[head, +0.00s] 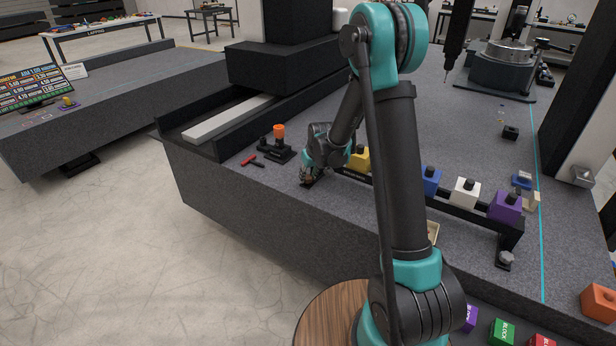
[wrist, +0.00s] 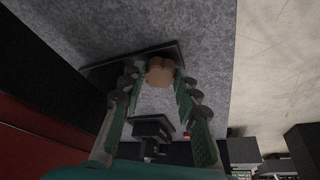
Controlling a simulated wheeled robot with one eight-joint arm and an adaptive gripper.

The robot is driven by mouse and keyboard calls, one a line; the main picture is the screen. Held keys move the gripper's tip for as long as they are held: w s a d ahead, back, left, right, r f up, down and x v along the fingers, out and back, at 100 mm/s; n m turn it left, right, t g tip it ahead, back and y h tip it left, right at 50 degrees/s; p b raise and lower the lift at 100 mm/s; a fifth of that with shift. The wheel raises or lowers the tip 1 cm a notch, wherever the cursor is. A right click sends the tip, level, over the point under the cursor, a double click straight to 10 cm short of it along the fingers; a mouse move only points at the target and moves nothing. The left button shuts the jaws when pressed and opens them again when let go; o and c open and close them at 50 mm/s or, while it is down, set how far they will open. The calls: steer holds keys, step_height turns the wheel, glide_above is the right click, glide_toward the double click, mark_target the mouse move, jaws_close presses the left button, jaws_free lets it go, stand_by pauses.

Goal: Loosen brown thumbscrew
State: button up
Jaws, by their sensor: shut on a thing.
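The brown thumbscrew (wrist: 160,71) has a lobed head and sits on a dark base (wrist: 110,70) in the wrist view. My gripper (wrist: 157,82) has its two fingers on either side of the head, shut on it. In the head view my gripper (head: 309,177) is low at the left end of a black rail (head: 476,199), by the front edge of the granite bed. There the gripper mostly hides the thumbscrew.
Yellow (head: 360,158), blue (head: 431,181), white (head: 465,193) and purple (head: 507,207) blocks stand along the rail. An orange-topped fixture (head: 279,131) and a red-and-black tool (head: 250,160) lie left of my gripper. A grey knob (head: 506,257) is at the rail's right end.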

steer(key=shift+d+n+g, duration=0.1)
steer(key=shift+n+g, duration=0.2)
steer(key=shift+n, duration=0.7)
steer(key=shift+y, duration=0.3)
steer(key=o, duration=1.2)
steer(key=shift+c, duration=0.2)
